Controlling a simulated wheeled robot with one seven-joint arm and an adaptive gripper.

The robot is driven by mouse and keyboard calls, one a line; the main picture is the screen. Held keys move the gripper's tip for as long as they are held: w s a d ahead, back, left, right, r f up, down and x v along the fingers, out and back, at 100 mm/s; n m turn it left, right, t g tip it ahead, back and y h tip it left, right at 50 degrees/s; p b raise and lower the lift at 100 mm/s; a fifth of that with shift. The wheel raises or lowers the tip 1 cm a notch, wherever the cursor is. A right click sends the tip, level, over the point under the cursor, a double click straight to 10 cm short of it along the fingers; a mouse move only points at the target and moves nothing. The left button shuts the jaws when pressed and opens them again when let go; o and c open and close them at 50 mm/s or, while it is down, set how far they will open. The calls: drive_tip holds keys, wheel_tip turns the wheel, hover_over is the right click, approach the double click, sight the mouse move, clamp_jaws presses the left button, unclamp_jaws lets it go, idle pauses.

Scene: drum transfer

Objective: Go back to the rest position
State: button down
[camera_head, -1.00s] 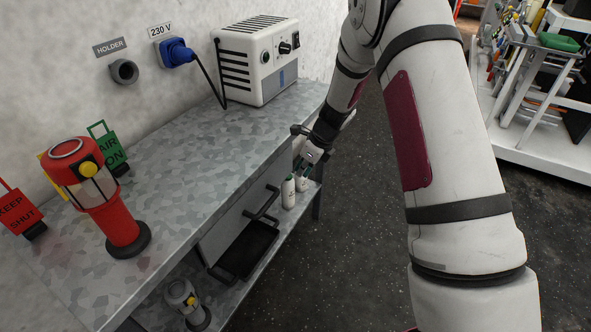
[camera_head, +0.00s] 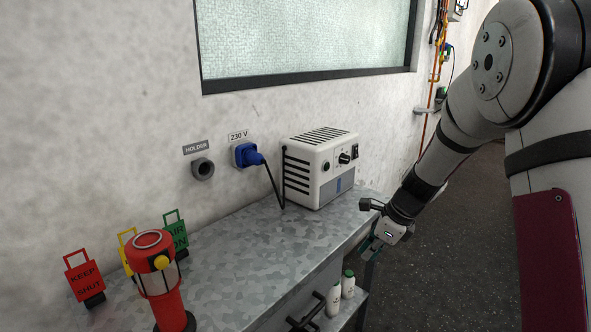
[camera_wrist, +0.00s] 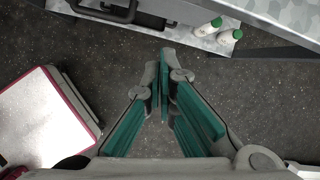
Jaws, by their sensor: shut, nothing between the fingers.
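My gripper (camera_head: 370,250) hangs off the right front edge of the workbench (camera_head: 240,240), in free air above the dark floor. In the wrist view its green-padded fingers (camera_wrist: 164,70) meet at the tips, with nothing between them. Two white bottles with green caps (camera_head: 341,290) stand on the lower shelf, below and to the left of the gripper. They also show near the top of the wrist view (camera_wrist: 219,36), apart from the fingers.
A white 230 V-fed device (camera_head: 320,172) stands at the back of the bench. A red lantern-like unit (camera_head: 160,280) and red, yellow and green tags (camera_head: 84,275) are at the left. A drawer handle (camera_head: 306,312) juts from the front. The floor (camera_head: 445,240) at right is clear.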

drive_tip(key=s+a+r+n+p, duration=0.25)
drive_tip(key=s+r+n, duration=0.35)
drive_tip(key=s+r, duration=0.35)
drive_tip(key=s+a+r+n+p, duration=0.1)
drive_tip(key=s+r+n+p, duration=0.2)
drive_tip(key=s+r+n, duration=0.5)
drive_tip(key=s+r+n+h+p, duration=0.1)
drive_tip(key=s+r+n, duration=0.2)
drive_tip(key=s, duration=0.4)
drive_tip(key=s+d+r+n+h+p, duration=0.1)
drive_tip(key=s+r+n+p, duration=0.1)
drive_tip(key=s, duration=0.5)
drive_tip(key=s+d+r+n+t+h+p, duration=0.1)
drive_tip(key=s+r+n, duration=0.3)
drive_tip(key=s, duration=0.4)
drive_tip(key=shift+r+n+p, duration=0.3)
drive_tip(key=shift+r+n, duration=0.1)
drive_tip(key=shift+r, duration=0.1)
drive_tip(key=shift+w, duration=0.15)
